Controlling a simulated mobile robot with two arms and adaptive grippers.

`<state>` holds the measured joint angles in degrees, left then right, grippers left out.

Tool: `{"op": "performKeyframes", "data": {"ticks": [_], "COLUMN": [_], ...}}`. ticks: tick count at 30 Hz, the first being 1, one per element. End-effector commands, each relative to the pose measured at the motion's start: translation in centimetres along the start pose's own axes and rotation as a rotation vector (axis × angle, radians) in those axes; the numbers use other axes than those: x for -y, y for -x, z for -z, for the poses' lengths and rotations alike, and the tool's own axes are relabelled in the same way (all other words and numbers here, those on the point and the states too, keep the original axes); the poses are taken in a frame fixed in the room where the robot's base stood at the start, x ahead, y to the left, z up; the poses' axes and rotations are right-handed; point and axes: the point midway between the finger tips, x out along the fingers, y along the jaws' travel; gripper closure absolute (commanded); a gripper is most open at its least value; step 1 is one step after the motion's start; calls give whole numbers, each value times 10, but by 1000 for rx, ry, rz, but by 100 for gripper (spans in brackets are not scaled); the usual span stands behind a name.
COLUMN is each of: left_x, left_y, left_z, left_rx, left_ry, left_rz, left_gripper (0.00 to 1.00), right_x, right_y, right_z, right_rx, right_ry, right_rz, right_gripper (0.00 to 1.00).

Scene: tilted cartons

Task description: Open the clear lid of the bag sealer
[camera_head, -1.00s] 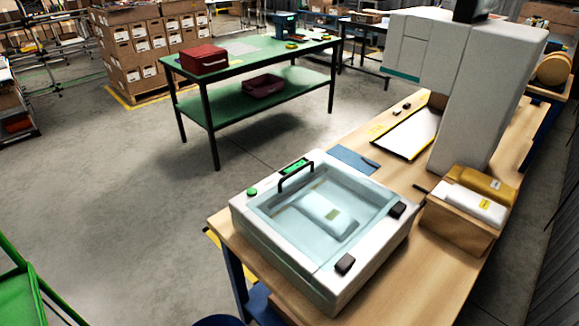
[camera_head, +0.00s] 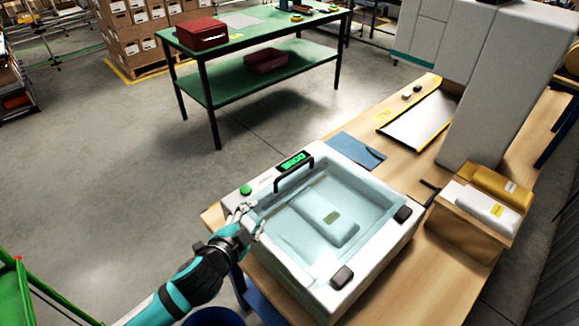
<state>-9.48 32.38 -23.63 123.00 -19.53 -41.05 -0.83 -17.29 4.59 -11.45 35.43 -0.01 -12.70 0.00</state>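The white bag sealer (camera_head: 365,275) stands on the wooden table, with a green display and a green button on its far left rim. Its clear lid (camera_head: 290,238) lies down over the chamber, and a pale packet (camera_head: 324,216) shows through it. A black bar handle (camera_head: 293,172) arches up at the lid's far left edge; dark hinges sit at the near right side. My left gripper (camera_head: 249,218) is at the sealer's left corner, to the left of and below the handle and apart from it. Its fingers look spread with nothing between them. My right gripper is out of view.
A wooden box with wrapped packets (camera_head: 468,232) stands right of the sealer on the wooden table (camera_head: 413,178). A blue folder (camera_head: 357,150) lies behind the sealer. A large white machine (camera_head: 500,90) rises at the back right. The floor to the left is open.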

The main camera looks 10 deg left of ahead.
Motion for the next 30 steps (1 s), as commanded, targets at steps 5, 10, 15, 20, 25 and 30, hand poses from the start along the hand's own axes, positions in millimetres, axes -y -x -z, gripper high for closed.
{"op": "performKeyframes", "data": {"ticks": [5, 10, 15, 20, 25, 30], "left_x": [15, 20, 22, 23, 23, 23], "left_y": [-13, -20, -43, -77, -114, -149], "left_z": [21, 30, 36, 44, 49, 56], "left_rx": [-138, -191, -190, -190, -187, -187], "left_ry": [-154, -210, -208, -207, -206, -206], "left_rz": [32, 40, 42, 42, 42, 41], "left_gripper": [64, 64, 64, 64, 64, 64], "right_x": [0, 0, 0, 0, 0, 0], "right_y": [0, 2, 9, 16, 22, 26], "right_z": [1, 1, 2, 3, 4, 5], "right_rx": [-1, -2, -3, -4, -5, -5], "right_ry": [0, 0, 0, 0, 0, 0], "right_rz": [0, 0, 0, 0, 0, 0], "right_gripper": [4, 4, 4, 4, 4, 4]}}
